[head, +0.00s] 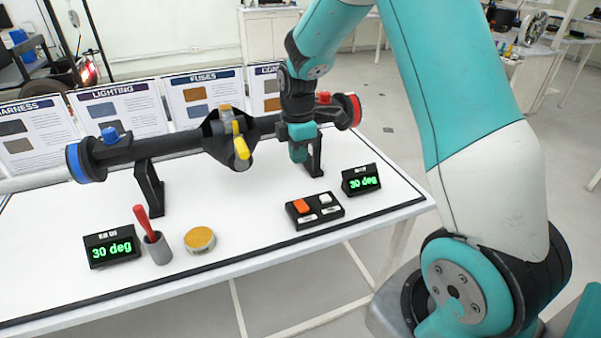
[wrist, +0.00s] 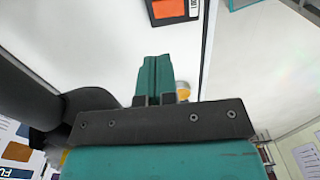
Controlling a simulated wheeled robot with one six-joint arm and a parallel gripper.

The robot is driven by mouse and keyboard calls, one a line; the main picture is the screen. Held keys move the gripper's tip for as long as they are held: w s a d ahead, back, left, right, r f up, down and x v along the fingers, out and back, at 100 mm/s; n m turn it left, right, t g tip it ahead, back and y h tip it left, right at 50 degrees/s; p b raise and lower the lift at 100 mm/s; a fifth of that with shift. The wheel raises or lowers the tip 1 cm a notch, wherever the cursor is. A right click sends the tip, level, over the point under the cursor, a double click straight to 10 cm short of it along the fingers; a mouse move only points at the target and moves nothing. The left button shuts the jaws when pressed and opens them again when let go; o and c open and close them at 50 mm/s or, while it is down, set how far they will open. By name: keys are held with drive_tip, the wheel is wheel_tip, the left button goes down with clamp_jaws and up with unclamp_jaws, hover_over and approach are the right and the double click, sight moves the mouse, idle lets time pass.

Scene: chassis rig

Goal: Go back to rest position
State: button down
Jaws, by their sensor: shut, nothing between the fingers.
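My gripper (head: 299,156) is shut and empty. In the head view it hangs pointing down by the right part of the black axle (head: 268,126), above the white table (head: 245,215). I cannot tell whether it touches the axle. In the wrist view the teal fingers (wrist: 155,78) are together with nothing between them. My arm reaches in from the upper right of the head view.
The axle has a blue end (head: 76,162), a yellow lever (head: 240,145) and a red end (head: 350,110). In front are two "30 deg" displays (head: 112,247) (head: 360,180), a button box (head: 314,211), a grey cup (head: 157,250) holding a red tool, and a round tin (head: 199,239).

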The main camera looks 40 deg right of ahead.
drive_tip(key=shift+w+r, duration=0.1)
drive_tip(key=shift+r, duration=0.8)
